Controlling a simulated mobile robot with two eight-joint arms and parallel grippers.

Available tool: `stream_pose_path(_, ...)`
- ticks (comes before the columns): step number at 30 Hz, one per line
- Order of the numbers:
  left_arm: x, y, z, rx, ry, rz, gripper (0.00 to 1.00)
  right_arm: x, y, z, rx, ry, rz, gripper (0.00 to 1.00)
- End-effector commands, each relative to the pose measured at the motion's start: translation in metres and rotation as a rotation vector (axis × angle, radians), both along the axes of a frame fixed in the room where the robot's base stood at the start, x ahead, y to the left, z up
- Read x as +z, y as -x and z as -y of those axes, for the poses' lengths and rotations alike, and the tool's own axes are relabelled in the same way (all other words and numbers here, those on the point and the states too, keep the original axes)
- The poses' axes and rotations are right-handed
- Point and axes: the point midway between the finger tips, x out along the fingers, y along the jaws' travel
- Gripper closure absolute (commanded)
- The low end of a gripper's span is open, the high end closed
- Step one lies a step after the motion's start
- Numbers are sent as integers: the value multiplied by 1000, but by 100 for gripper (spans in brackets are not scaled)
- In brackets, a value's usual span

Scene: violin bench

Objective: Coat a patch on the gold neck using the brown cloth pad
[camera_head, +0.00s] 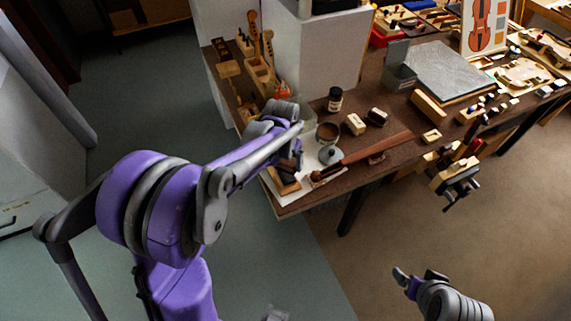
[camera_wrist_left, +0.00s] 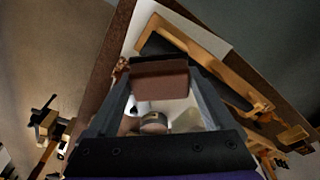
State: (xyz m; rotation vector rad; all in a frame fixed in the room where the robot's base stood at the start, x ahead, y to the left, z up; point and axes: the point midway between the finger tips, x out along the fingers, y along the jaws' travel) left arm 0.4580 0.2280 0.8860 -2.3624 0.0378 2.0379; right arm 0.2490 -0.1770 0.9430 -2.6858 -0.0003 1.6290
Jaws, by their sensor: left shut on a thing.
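My left gripper (camera_head: 291,158) is shut on the brown cloth pad (camera_wrist_left: 160,82), which sits between its fingers in the left wrist view. The gold neck (camera_wrist_left: 238,78), with a dark strip along it, lies on a white sheet to the right of the pad in that view. In the head view the neck (camera_head: 288,187) shows only in part, below the left gripper at the table's near corner. The gap between pad and neck cannot be judged. My right gripper (camera_head: 419,275) is low at the right, away from the table; its jaw opening is unclear.
An open jar (camera_head: 327,133) and a grey domed piece (camera_head: 330,155) stand close to the left gripper. A reddish-brown neck (camera_head: 375,149) lies to their right. A dark bottle (camera_head: 335,99) and small blocks (camera_head: 355,124) stand behind. A vise (camera_head: 456,178) juts from the table edge.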

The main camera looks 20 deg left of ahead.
Motion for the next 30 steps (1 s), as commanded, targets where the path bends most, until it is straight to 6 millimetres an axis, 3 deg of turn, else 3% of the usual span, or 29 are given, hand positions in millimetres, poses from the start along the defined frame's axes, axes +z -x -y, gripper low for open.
stream_pose_path(9,27,-8,2,0,0,0,66,19,-7,0,0,0,14,9)
stream_pose_path(30,28,-7,2,-1,0,0,66,18,-7,0,0,0,13,9)
